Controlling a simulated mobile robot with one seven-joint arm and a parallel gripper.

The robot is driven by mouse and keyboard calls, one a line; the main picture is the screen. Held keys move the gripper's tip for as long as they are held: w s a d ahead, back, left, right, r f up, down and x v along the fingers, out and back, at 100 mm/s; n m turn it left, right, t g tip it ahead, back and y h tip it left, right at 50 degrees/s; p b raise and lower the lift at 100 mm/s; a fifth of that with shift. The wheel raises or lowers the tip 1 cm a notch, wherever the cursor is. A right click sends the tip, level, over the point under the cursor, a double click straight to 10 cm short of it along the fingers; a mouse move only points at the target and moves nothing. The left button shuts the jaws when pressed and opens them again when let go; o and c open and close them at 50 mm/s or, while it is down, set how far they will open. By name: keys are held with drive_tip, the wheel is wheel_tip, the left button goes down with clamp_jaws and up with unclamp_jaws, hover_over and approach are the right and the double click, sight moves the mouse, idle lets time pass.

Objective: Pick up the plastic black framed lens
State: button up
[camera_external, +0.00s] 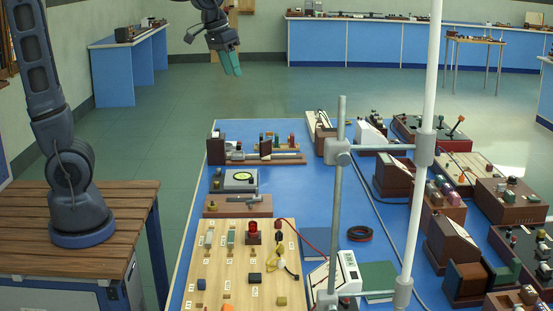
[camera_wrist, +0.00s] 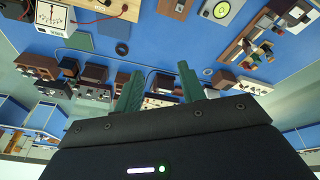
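I cannot pick out the black framed lens with certainty. A round disc with a yellow-green face and a dark rim (camera_external: 242,176) lies on a grey box on the blue bench; it also shows at the top of the wrist view (camera_wrist: 221,9). Behind it, a wooden optical bench (camera_external: 262,158) carries dark upright pieces and small coloured parts. My gripper (camera_external: 232,66) hangs high in the air beyond the far edge of the blue bench. In the wrist view its green fingers (camera_wrist: 158,88) stand apart with nothing between them.
The blue bench (camera_external: 290,195) is crowded with instruments at right and a wooden component board (camera_external: 215,285) in front. A metal stand (camera_external: 338,200) and a white pole (camera_external: 425,120) rise from it. Open floor lies behind the bench.

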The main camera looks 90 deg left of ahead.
drive_tip(key=w+a+f+n, duration=0.2)
drive_tip(key=w+a, duration=0.2)
drive_tip(key=a, duration=0.3)
drive_tip(key=w+a+f+n, duration=0.1)
drive_tip(key=w+a, duration=0.4)
drive_tip(key=a, duration=0.2)
drive_tip(key=n+g, duration=0.3)
drive_tip(key=n, duration=0.6)
hover_over(261, 135)
drive_tip(key=d, duration=0.2)
drive_tip(key=shift+y, duration=0.3)
drive_tip(key=f, duration=2.8)
drive_tip(key=shift+s+a+f, duration=0.25)
drive_tip(key=shift+f, duration=0.05)
drive_tip(key=shift+s+a+f, duration=0.15)
drive_tip(key=shift+a+f, duration=0.1)
drive_tip(key=shift+f, duration=0.2)
drive_tip(key=f, duration=0.4)
drive_tip(key=shift+a+f, duration=0.15)
drive_tip(key=shift+a, duration=0.1)
drive_tip(key=shift+w+a+f, duration=0.1)
drive_tip(key=shift+w+f, duration=0.05)
drive_tip(key=shift+f, duration=0.85)
drive_tip(key=shift+w+a+f, duration=0.1)
drive_tip(key=shift+w+f, duration=0.05)
drive_tip(key=shift+f, duration=0.85)
drive_tip(key=shift+w+a+f, duration=0.1)
drive_tip(key=shift+w+f, duration=0.05)
drive_tip(key=shift+f, duration=0.85)
clamp_jaws()
